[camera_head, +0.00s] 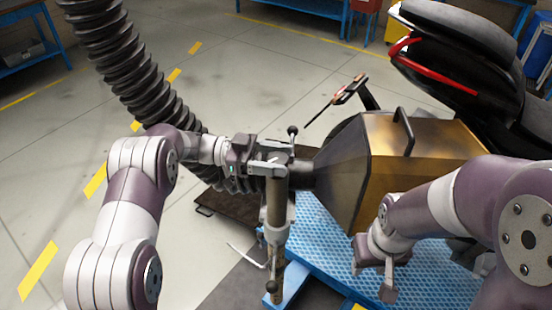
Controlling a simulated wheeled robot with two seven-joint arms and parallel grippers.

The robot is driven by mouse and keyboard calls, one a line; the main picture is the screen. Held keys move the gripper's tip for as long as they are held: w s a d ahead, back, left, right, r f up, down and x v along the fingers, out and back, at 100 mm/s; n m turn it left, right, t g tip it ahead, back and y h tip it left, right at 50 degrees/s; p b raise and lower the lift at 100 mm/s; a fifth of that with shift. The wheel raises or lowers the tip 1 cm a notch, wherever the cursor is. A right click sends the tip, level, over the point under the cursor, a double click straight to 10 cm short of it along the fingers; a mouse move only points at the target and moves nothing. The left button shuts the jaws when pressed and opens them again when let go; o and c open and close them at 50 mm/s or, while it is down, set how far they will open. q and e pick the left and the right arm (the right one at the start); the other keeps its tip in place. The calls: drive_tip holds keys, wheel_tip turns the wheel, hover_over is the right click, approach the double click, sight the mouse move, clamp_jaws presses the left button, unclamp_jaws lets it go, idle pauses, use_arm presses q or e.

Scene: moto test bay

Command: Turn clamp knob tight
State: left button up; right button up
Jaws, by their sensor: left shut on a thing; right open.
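My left gripper (272,165) is shut at the top of an upright post clamp (277,215), where the dark hose end meets the hood's nozzle. The exact part between its fingers is mostly hidden by the gripper. A small black ball-ended lever (293,131) sticks up just behind the fingers. I cannot tell for certain which part is the clamp knob. My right gripper (376,268) is open and empty, pointing down in front of the hood, apart from the clamp.
A black ribbed hose (118,62) hangs from the upper left down to the clamp. The brass-coloured hood (432,135) with a black handle stands before a motorcycle (455,60) on a blue lift platform (335,255). The floor at left is open.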

use_arm(q)
drive_tip(key=shift+m+g, duration=0.7)
drive_tip(key=shift+g, duration=0.4)
drive_tip(key=shift+g+y, duration=0.3)
drive_tip(key=o, duration=0.8)
drive_tip(key=shift+c, duration=0.2)
drive_tip(key=shift+o, duration=0.9)
drive_tip(key=shift+d, duration=0.1)
